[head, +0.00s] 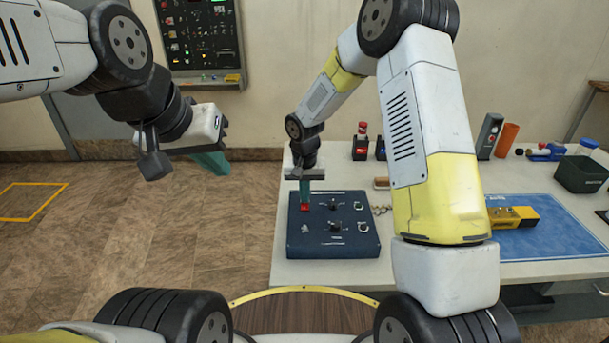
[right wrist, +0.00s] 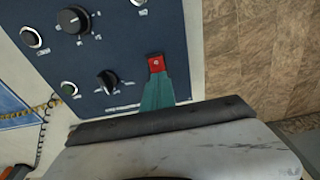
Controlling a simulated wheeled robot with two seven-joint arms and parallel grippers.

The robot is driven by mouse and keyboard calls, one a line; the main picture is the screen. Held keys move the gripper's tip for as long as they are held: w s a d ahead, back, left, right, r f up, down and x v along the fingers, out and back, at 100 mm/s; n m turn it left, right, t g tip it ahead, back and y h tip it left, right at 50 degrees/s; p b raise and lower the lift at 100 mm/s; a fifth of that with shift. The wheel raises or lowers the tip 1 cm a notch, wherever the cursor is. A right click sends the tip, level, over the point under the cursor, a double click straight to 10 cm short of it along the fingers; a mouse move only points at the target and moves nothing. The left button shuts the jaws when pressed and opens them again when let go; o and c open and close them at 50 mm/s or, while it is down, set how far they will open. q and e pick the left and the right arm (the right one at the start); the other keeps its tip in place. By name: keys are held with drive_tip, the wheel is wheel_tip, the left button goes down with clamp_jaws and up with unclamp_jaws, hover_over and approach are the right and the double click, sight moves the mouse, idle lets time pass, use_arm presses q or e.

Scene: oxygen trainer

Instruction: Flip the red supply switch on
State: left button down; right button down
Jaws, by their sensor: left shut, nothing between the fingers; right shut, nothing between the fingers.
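The red supply switch (head: 305,208) is at the left side of the dark blue panel box (head: 334,245) on the table. In the right wrist view the red switch (right wrist: 155,64) shows right at the tip of my right gripper (right wrist: 157,82). My right gripper (head: 304,200) is shut and empty, pointing down over the switch; its teal fingertips appear to touch or nearly touch it. Which way the switch is set cannot be told. My left gripper (head: 213,163) is shut and empty, in the air left of the table.
The panel also bears black knobs (right wrist: 73,19) and round fittings (right wrist: 31,37). A yellow tool (head: 513,217) lies on a blue mat (head: 550,236) to the right. A dark green bin (head: 582,174) and bottles stand at the back. Bare floor lies left of the table.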

drive_tip(key=shift+f, duration=0.1)
drive_tip(key=shift+w+f, duration=0.1)
drive_tip(key=shift+f, duration=0.1)
idle(0.4)
drive_tip(key=shift+s+r, duration=0.2)
drive_tip(key=shift+s, duration=0.6)
wheel_tip(320, 180, up, 14)
drive_tip(key=s, duration=0.1)
drive_tip(key=shift+s, duration=0.35)
